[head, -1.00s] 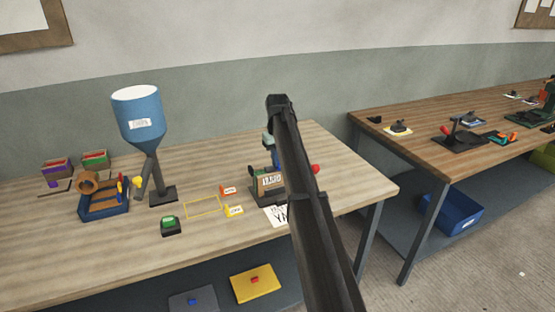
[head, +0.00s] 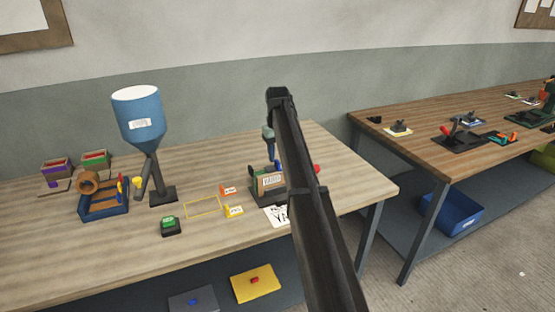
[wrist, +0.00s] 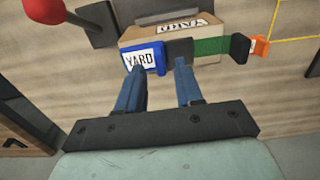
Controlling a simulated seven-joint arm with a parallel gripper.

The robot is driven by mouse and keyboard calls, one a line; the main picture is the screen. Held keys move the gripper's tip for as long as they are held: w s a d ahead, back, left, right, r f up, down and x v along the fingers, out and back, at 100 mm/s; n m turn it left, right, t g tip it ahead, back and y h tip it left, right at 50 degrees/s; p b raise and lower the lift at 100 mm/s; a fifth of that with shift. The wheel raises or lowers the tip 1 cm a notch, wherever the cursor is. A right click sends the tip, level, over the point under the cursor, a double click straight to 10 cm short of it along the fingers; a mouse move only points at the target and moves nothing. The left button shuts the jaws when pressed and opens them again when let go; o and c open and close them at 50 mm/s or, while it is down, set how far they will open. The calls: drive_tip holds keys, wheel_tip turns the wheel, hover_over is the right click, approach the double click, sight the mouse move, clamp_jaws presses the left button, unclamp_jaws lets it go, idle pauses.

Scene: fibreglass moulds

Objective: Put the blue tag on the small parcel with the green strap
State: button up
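The small parcel (head: 272,181) is a brown box with a printed label, standing near the front right of the left table, partly hidden by my arm. In the wrist view the parcel (wrist: 132,36) has a green strap (wrist: 211,46) with dark pieces along it. The blue tag (wrist: 143,58), with a white "YARD" label, lies against the parcel's side at the strap's left end; I cannot tell whether it is fastened. My gripper (wrist: 159,68) is at this side, its two blue fingers apart, with bare wood showing between them. The left fingertip overlaps the tag's lower edge.
An orange tag (head: 228,190) and a yellow tag (head: 234,211) lie left of the parcel, near a yellow outline (head: 202,198). A red knob (wrist: 43,10) on a dark stand is close by. A blue hopper (head: 138,114) stands further left.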

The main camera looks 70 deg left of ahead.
sight(278, 161)
wheel_tip(278, 161, up, 10)
drive_tip(key=shift+f, duration=0.2)
